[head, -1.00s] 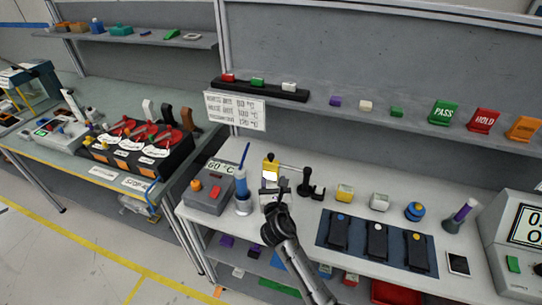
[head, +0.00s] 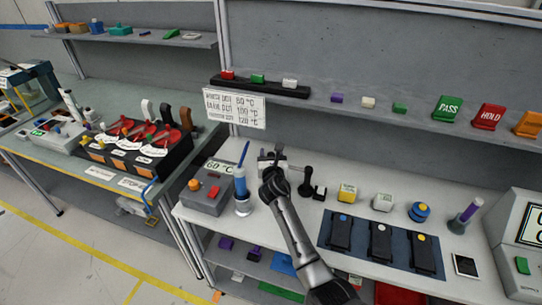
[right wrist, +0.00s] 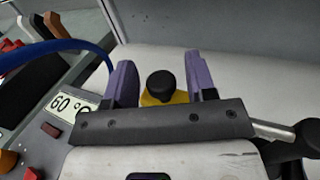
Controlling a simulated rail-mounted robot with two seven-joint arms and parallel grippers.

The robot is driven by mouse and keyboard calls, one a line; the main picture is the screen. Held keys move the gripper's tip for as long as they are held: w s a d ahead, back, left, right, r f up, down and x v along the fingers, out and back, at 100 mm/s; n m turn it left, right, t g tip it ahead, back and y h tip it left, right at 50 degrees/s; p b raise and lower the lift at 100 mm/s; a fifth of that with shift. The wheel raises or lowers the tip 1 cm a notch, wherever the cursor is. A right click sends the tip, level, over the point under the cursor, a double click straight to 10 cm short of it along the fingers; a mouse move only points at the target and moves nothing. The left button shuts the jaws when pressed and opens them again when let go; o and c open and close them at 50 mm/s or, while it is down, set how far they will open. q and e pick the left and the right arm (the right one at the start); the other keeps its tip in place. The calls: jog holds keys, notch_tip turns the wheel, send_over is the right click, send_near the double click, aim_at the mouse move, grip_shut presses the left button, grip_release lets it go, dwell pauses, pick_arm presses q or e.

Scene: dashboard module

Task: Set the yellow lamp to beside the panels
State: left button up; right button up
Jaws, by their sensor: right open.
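In the right wrist view a yellow piece with a black knob on top (right wrist: 160,88) stands between the two purple fingers of my right gripper (right wrist: 160,75). The fingers are apart, one on each side; I cannot tell whether they touch it. In the head view my right gripper (head: 272,160) hides most of this piece. Three dark panels, with a blue dot (head: 341,232), a white dot (head: 381,243) and a yellow dot (head: 423,255), lie on a blue mat (head: 360,236). My left gripper is out of view.
A grey 60 °C unit (head: 205,195) and a blue-and-white bottle (head: 241,190) stand left of my gripper. A black stand (head: 308,186) is close on its right. The shelf overhangs the back.

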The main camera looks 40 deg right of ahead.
jog(key=shift+c, duration=0.4)
grip_shut()
